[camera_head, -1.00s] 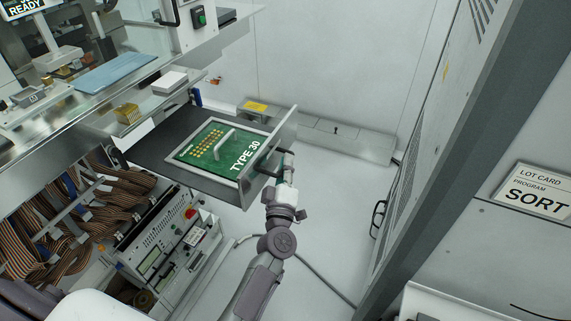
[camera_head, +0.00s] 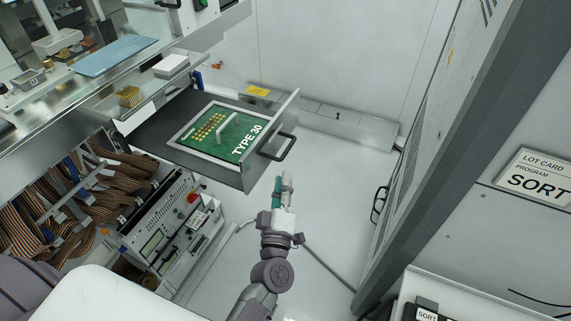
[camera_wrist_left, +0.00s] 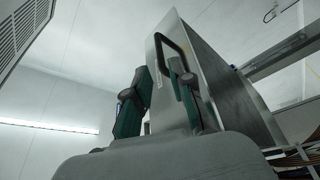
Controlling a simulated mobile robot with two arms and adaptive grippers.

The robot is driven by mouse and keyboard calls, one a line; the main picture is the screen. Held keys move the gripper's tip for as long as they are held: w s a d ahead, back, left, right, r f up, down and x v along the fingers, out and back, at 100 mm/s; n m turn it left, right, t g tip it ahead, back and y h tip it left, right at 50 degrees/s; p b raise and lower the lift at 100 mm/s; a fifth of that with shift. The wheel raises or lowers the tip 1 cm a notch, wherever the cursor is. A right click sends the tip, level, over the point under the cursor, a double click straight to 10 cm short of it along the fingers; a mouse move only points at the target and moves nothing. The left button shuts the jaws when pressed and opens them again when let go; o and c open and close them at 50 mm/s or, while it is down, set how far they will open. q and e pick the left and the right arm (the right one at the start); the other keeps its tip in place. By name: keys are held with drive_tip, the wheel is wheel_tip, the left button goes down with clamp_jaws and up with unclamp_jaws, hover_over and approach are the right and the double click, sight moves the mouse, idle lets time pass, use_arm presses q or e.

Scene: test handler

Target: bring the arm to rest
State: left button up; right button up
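My left gripper (camera_head: 282,184) is in the middle of the head view, just below and apart from the drawer handle (camera_head: 284,147). In the left wrist view its two green-and-grey fingers (camera_wrist_left: 160,80) stand apart with nothing between them. The handle (camera_wrist_left: 172,50) shows beyond the fingertips on the metal drawer front (camera_wrist_left: 215,95). My right gripper is not in view.
The open drawer (camera_head: 215,171) holds a green board (camera_head: 222,132) marked TYPE 30. A tall grey cabinet (camera_head: 440,150) stands to the right. Ribbon cables (camera_head: 60,215) and a control unit (camera_head: 165,235) are at left. The pale floor (camera_head: 335,190) around the gripper looks clear, apart from a cable.

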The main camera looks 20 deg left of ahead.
use_arm(q)
drive_tip(key=shift+v, duration=1)
drive_tip(key=shift+f, duration=0.1)
drive_tip(key=s+d+f+m+g+h, duration=0.2)
drive_tip(key=s+f+m+g, duration=0.15)
drive_tip(key=f, duration=0.65)
drive_tip(key=s+d+f+m+g+h, duration=0.1)
drive_tip(key=s+f+m+g+h, duration=0.2)
drive_tip(key=f, duration=0.8)
drive_tip(key=s+d+f+m+g+h, duration=0.25)
drive_tip(key=f+m, duration=0.25)
drive_tip(key=f, duration=0.5)
drive_tip(key=s+a+f+m+g, duration=0.3)
drive_tip(key=s+a+f+g, duration=0.1)
drive_tip(key=s+f, duration=0.95)
drive_tip(key=s+a+f+m+g+y, duration=0.1)
drive_tip(key=s+a+f+g, duration=0.2)
drive_tip(key=s, duration=0.6)
drive_tip(key=s+a+f+m+g+y, duration=0.1)
drive_tip(key=s+a+f+g, duration=0.1)
drive_tip(key=s, duration=0.6)
drive_tip(key=a+f, duration=0.1)
drive_tip(key=a, duration=0.1)
drive_tip(key=shift+s+a+f+g, duration=0.35)
drive_tip(key=shift+g, duration=0.05)
drive_tip(key=shift+w+m+y, duration=0.1)
drive_tip(key=shift+m+y, duration=0.15)
